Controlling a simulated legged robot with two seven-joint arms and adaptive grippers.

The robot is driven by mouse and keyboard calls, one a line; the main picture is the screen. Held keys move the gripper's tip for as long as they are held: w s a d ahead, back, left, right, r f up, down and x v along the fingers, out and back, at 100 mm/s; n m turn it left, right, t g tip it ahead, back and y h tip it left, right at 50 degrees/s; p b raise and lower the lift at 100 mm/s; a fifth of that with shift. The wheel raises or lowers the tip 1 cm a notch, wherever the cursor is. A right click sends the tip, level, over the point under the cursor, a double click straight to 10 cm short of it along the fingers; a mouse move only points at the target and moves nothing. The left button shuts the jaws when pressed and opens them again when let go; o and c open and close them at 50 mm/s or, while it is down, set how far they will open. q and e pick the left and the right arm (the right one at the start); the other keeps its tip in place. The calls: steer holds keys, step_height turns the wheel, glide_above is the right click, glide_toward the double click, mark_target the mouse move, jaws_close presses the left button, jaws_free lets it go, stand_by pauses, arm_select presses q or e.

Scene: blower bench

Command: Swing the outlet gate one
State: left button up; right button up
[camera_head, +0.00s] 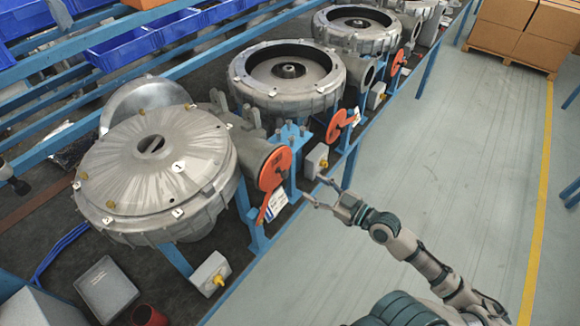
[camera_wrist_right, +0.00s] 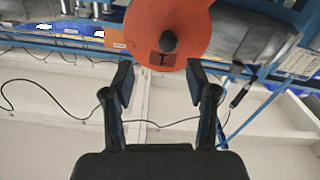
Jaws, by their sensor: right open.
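Outlet gate one is an orange disc (camera_head: 274,168) on the outlet of the nearest blower (camera_head: 150,170), whose lid is marked 1. An orange arm with a striped label hangs below the disc. In the right wrist view the gate (camera_wrist_right: 150,22) fills the top middle, with a dark round knob (camera_wrist_right: 168,41) above a "1" mark. My right gripper (camera_head: 316,190) is open and empty, just right of the gate in the head view. In the wrist view its fingertips (camera_wrist_right: 160,85) are spread below the knob, apart from it. My left gripper does not show.
More blowers (camera_head: 287,75) with orange gates (camera_head: 341,124) stand farther along the blue frame. Blue bins (camera_head: 120,45) line the back. The aisle floor (camera_head: 450,150) at right is clear.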

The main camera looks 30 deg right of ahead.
mark_target(286, 177)
steer(key=p+x, duration=0.1)
steer(key=x, duration=0.2)
steer(key=a+p+x, duration=0.1)
steer(key=x, duration=0.2)
steer(key=a+p+x, duration=0.1)
steer(key=x, duration=0.2)
steer(key=shift+s+r, duration=0.35)
steer(key=shift+w+d+f, duration=0.15)
steer(key=shift+w+d, duration=0.1)
steer(key=shift+w, duration=0.35)
steer(key=shift+w+d+f, duration=0.1)
steer(key=shift+d+f, duration=0.05)
steer(key=shift+d, duration=0.15)
steer(key=shift+a, duration=0.55)
steer(key=c, duration=0.9)
steer(key=shift+a, duration=0.1)
jaws_close()
